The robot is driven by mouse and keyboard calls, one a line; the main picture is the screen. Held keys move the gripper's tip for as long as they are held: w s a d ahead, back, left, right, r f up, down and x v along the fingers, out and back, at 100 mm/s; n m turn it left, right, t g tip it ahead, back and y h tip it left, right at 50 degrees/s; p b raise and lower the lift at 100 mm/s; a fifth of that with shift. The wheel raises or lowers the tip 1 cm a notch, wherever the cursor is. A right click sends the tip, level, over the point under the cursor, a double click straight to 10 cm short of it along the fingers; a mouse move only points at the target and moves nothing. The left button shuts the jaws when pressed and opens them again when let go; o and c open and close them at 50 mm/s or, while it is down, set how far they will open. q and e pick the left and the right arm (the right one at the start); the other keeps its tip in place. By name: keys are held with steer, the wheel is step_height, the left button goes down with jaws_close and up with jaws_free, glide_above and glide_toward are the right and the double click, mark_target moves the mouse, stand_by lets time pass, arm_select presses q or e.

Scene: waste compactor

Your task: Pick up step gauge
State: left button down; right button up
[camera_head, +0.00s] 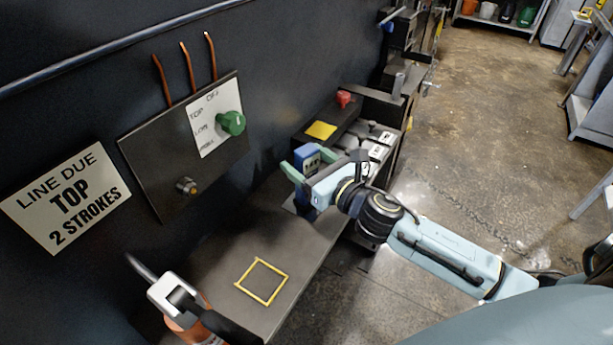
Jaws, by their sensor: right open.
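A blue block with a white number label, which I take to be the step gauge (307,158), stands upright on the far part of the dark bench. My right gripper (307,166) reaches in from the right with its green fingers apart, one on each side of the block. The gripper body hides part of the block, and I cannot tell whether the fingers touch it. My left gripper is not in view.
A yellow square outline (262,281) marks the bare near bench top. A panel with a green knob (231,123) and a sign (66,198) are on the dark wall. A yellow pad (320,130) and red button (344,98) lie beyond. An orange-and-white device (180,300) stands at bottom left.

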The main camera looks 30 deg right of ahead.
steer(key=shift+x, duration=1.05)
steer(key=c, duration=1.1)
steer(key=shift+c, duration=0.6)
steer(key=shift+r, duration=0.1)
